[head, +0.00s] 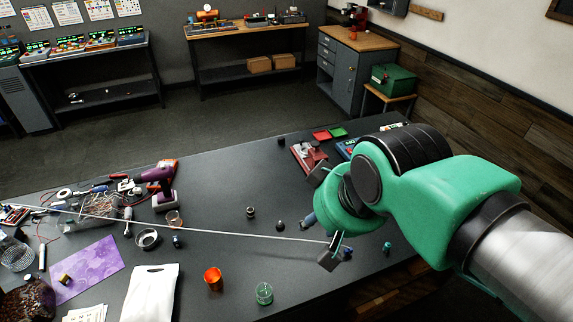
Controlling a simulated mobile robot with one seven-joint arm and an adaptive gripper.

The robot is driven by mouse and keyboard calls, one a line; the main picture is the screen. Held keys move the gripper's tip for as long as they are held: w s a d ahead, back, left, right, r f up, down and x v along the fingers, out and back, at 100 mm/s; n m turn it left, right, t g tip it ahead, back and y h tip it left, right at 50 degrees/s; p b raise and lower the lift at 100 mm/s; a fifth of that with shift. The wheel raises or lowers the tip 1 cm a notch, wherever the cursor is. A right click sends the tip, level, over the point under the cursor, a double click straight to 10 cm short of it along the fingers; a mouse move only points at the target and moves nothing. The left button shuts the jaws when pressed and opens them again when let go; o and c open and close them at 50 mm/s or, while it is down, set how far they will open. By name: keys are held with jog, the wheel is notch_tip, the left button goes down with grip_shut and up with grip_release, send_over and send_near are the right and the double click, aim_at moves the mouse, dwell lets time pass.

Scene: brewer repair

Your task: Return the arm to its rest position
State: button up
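My green and black arm (440,195) reaches in from the right over the dark workbench (215,185). My gripper (318,217) is above the bench's right part, with its two grey fingertips wide apart. I see nothing held between them. A small bluish piece shows beside the gripper; I cannot tell whether it touches it. The arm hides part of the bench's right side.
An orange cup (213,279), a green glass (264,293), a white bag (151,293) and a purple drill (160,184) stand or lie on the bench. A red vise (309,155) is behind my gripper. A thin pale line crosses the bench.

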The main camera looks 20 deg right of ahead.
notch_tip(320, 180, down, 7)
jog(key=b, duration=0.6)
jog(key=shift+b, duration=0.35)
